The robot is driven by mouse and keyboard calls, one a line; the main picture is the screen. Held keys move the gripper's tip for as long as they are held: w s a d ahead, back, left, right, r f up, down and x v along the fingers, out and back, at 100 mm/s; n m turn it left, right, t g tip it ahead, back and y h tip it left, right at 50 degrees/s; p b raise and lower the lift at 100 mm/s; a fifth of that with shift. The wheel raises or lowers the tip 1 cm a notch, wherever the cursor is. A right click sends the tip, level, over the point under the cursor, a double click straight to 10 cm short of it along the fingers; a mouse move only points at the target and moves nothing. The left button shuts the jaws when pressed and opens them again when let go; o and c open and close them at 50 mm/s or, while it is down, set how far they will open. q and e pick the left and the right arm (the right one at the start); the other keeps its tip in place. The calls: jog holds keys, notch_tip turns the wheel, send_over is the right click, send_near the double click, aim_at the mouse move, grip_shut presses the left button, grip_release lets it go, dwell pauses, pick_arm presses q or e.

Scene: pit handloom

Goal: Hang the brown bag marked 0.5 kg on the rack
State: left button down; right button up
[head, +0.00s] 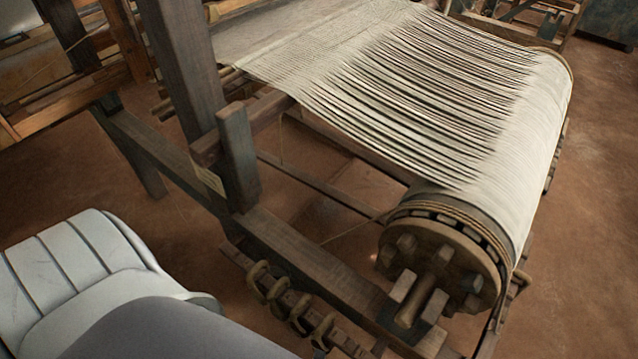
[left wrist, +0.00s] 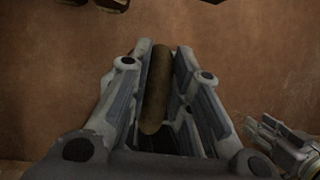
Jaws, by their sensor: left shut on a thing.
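In the left wrist view my left gripper (left wrist: 158,95) is shut on a brown, rounded, rod-like thing (left wrist: 156,100). I cannot tell whether it is part of the brown bag; no 0.5 kg mark shows. Brown floor lies behind it. In the head view neither gripper shows. A low wooden bar with several rounded loops or pegs (head: 295,308) runs along the loom's near side; I cannot tell whether it is the rack. A grey gripper (left wrist: 268,130), seemingly my right one, shows at the right of the left wrist view, its opening unclear.
The wooden loom (head: 230,165) carries pale warp threads (head: 400,80) onto a large beam with a pegged end wheel (head: 440,255). Its posts and rails stand close by. Open floor (head: 590,220) shows at the right. Dark brown pieces (left wrist: 112,4) show at the left wrist view's top edge.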

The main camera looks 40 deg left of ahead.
pick_arm(q)
jog(key=shift+w+d, duration=0.1)
jog(key=shift+w, duration=0.45)
jog(key=shift+w+f, duration=0.15)
jog(key=shift+w, duration=0.2)
jog(key=shift+w+d+f+b, duration=0.15)
jog(key=shift+w+b, duration=1.35)
jog(key=shift+w, duration=1.7)
jog(key=shift+w+d+f+b, duration=0.15)
jog(key=shift+w+b, duration=1.3)
jog(key=shift+w, duration=1.75)
jog(key=shift+a+f+b, duration=0.1)
jog(key=shift+f+b, duration=0.5)
jog(key=shift+f, duration=0.55)
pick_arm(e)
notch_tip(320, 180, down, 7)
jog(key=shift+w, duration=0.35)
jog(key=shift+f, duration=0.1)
pick_arm(q)
jog(key=shift+s+f, duration=0.25)
jog(key=shift+f, duration=0.05)
